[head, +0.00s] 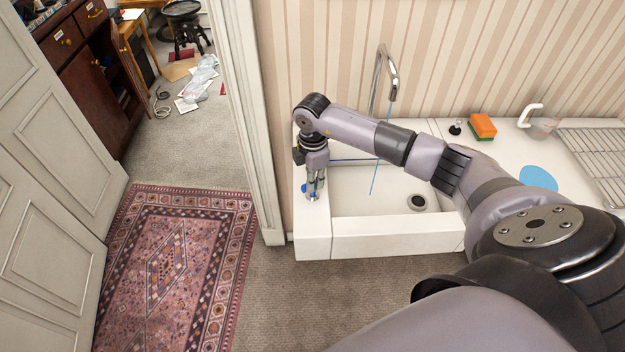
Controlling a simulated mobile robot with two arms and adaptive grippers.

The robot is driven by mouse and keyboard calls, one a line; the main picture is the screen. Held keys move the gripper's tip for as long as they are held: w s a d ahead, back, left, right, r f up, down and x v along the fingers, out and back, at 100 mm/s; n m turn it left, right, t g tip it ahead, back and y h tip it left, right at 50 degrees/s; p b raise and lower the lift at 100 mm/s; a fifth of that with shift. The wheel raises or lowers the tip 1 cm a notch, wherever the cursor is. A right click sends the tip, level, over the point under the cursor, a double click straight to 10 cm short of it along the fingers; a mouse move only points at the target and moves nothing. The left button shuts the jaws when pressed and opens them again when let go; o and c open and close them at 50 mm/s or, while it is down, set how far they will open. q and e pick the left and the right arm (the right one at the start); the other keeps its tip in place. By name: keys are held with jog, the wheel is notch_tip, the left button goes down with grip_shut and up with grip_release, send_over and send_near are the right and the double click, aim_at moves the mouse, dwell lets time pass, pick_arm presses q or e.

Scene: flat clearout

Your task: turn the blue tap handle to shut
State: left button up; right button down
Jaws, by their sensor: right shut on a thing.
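The blue tap handle (304,188) is at the left end of the white sink, mostly hidden by my right gripper. My right gripper (314,195) points down over it, with its fingers shut on it. A thin blue line of water (373,178) shows below the spout of the metal tap (391,88), above the basin. How far the handle is turned cannot be told. My left gripper is not in view.
The white sink (370,241) has a drain (417,202) at the right of its basin. An orange and green sponge (482,127), a blue disc (538,178) and a wire rack (598,160) are on the counter at right. A doorway and a patterned rug (180,260) are at left.

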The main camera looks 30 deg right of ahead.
jog(key=shift+r+m+p, duration=0.15)
jog(key=shift+m+p, duration=0.35)
jog(key=m+p, duration=0.1)
jog(key=m, duration=0.2)
jog(key=shift+p, duration=0.3)
jog(key=c, duration=1.5)
grip_release()
notch_tip(320, 180, up, 7)
jog(key=p, duration=0.6)
jog(key=shift+a, duration=0.1)
